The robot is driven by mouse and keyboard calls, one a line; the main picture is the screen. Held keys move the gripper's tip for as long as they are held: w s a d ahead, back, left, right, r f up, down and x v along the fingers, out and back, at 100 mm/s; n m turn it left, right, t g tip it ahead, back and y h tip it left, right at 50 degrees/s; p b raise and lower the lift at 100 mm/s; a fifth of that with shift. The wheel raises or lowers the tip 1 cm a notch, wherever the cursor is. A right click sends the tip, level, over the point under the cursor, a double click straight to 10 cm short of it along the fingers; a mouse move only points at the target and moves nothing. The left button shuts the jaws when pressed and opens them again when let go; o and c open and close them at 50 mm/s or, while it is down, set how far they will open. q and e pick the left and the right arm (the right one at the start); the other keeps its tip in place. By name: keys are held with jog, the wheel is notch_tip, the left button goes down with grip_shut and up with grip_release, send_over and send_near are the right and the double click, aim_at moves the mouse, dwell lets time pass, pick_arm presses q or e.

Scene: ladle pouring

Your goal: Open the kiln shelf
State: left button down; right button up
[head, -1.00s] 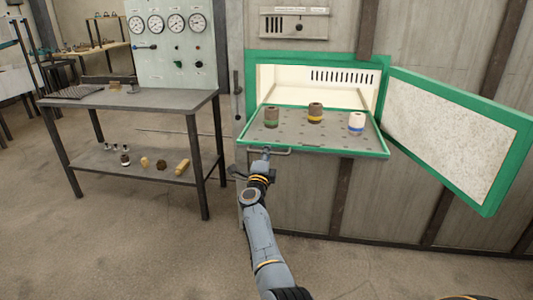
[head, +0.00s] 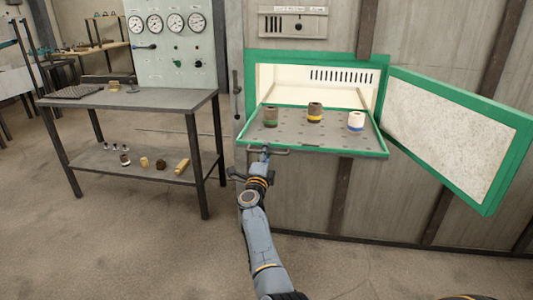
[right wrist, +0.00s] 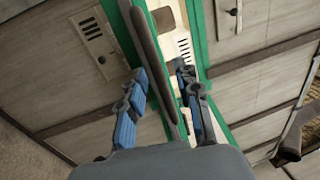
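The kiln shelf (head: 345,144) is a perforated grey plate with a green rim, pulled out in front of the kiln opening. Its bar handle (head: 283,152) is on the front left edge. A green-brown pot (head: 270,117), a brown-yellow pot (head: 315,112) and a white-blue pot (head: 356,121) stand upright on it. My right gripper (head: 264,154) is at the left end of the handle. In the right wrist view its fingers (right wrist: 160,78) are spread, with a dark bar (right wrist: 150,45) between them and gaps beside it. My left gripper is out of view.
The green-framed kiln door (head: 455,137) stands wide open to the right. A metal table (head: 140,98) with a lower shelf holding small items is at the left. A gauge panel (head: 165,55) rises behind it. The floor in front is clear.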

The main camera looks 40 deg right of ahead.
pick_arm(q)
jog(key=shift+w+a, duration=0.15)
pick_arm(e)
jog(key=v, duration=0.7)
jog(key=shift+w, duration=0.1)
